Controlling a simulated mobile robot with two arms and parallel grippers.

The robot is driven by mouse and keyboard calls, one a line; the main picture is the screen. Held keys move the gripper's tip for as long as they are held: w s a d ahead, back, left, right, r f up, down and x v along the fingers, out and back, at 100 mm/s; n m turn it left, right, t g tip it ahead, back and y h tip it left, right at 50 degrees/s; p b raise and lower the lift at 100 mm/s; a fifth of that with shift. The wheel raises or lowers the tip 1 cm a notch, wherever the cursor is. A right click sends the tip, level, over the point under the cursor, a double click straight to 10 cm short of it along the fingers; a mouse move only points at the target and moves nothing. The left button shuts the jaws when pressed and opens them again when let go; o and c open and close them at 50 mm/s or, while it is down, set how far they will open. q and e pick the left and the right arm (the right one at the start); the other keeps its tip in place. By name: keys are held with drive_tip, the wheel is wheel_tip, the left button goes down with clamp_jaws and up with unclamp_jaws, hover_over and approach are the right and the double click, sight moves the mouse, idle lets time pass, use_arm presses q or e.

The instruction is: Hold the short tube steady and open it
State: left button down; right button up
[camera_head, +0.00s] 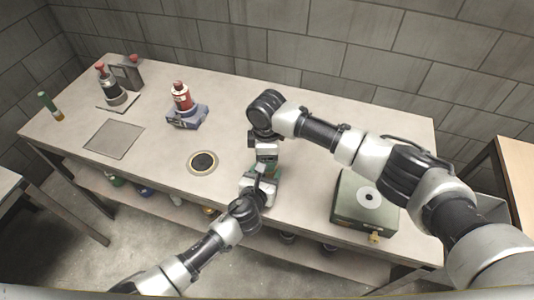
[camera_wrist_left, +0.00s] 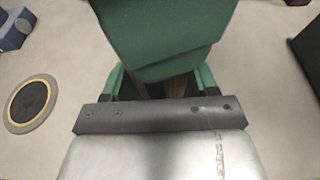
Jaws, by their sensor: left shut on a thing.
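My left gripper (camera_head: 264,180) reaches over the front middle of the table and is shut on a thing. In the left wrist view, a brownish piece (camera_wrist_left: 178,86) shows between its green fingers; I take it to be the short tube, mostly hidden. My right gripper (camera_head: 266,166) comes down from above and meets the left gripper closely. A large green shape (camera_wrist_left: 165,35) fills the top of the left wrist view; it seems to be part of the right gripper, just above the tube. Its fingertips are hidden, and I cannot see whether it grips a cap.
A red-topped bottle (camera_head: 181,98) stands on a blue-grey base (camera_head: 187,117). A black disc with a pale rim (camera_head: 203,162) lies left of the grippers. A green box (camera_head: 349,213) stands right. A grey square (camera_head: 114,139), another bottle (camera_head: 111,92) and a green vial (camera_head: 48,103) are left.

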drive_tip(key=shift+r, duration=0.1)
drive_tip(key=shift+r, duration=1)
drive_tip(key=shift+r, duration=2)
use_arm(q)
drive_tip(key=shift+c, duration=1)
unclamp_jaws()
